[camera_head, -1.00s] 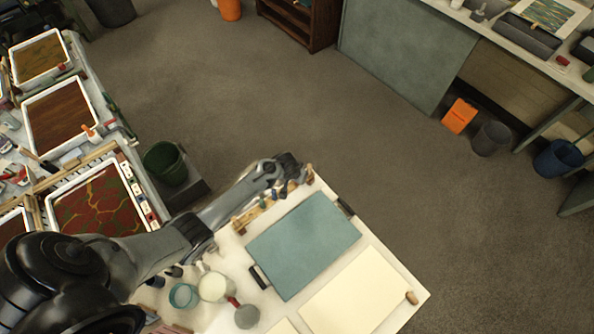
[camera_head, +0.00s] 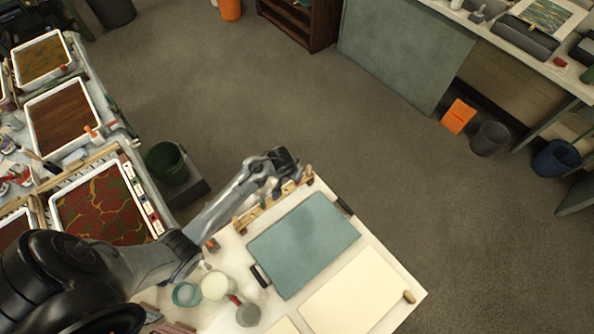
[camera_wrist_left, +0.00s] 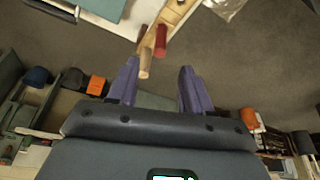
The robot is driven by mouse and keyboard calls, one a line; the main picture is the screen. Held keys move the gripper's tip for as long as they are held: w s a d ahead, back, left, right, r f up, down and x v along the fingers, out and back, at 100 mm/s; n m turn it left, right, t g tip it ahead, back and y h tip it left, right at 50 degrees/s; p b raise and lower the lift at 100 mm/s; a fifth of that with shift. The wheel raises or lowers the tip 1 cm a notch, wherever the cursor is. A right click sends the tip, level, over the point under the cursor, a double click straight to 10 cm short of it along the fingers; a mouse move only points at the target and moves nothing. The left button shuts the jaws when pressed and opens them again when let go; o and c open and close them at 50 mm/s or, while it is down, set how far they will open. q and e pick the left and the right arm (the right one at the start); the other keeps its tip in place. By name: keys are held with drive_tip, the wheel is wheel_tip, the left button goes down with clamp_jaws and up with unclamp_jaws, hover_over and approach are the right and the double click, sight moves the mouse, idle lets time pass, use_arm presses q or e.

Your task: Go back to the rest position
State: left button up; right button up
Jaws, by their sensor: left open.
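My left arm comes in from the left over the white table (camera_head: 402,293). My left gripper (camera_head: 288,178) is beyond the table's far edge, near the end of a wooden tool rack (camera_head: 243,221). In the left wrist view my left gripper (camera_wrist_left: 158,84) is open, with two purple-grey fingers spread and nothing between the tips. A light wooden handle (camera_wrist_left: 146,62) and a dark red handle (camera_wrist_left: 161,40) on the rack show just beyond the fingertips, close to the left finger. I cannot tell how far apart they are in depth. My right gripper is not in view.
A blue-green board (camera_head: 305,245) and a cream sheet (camera_head: 355,290) lie on the white table, with a cup (camera_head: 214,286) at the left. Marbling trays (camera_head: 105,205) line the left bench. A green bin (camera_head: 167,163) stands between. Open floor lies beyond.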

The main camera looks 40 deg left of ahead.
use_arm(q)
drive_tip(key=shift+v, duration=0.85)
